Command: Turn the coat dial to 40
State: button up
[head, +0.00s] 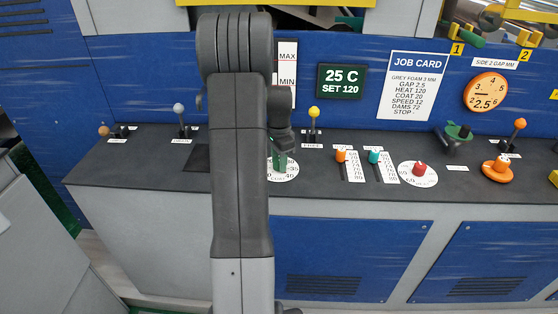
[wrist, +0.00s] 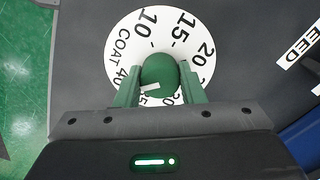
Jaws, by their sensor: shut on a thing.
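The coat dial is a green knob (wrist: 158,70) on a round white plate (wrist: 118,62) marked COAT. In the wrist view 10, 15, 20 and 40 can be read on the plate; my fingers hide part of the scale. A white mark on the knob lies at its lower left, on the side near 40; its exact reading cannot be told. My gripper (wrist: 160,86) is shut on the knob from both sides. In the head view the plate (head: 289,173) shows below my gripper (head: 279,156), partly behind my arm.
A yellow-topped lever (head: 314,113) stands just behind the dial. Orange (head: 340,156) and teal (head: 375,156) sliders and a red dial (head: 419,169) are to the right. The job card (head: 414,86) reads COAT 20. A silver-topped lever (head: 179,109) stands left.

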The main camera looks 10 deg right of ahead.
jog(key=shift+r, duration=0.1)
jog(key=o, duration=1)
notch_tip(320, 180, up, 14)
jog(key=shift+f+b, duration=0.15)
jog(key=shift+b, duration=0.15)
jog(key=shift+f, duration=0.1)
notch_tip(320, 180, down, 14)
jog(key=shift+r+p, duration=0.1)
jog(key=shift+p, duration=0.2)
jog(key=shift+r, duration=0.1)
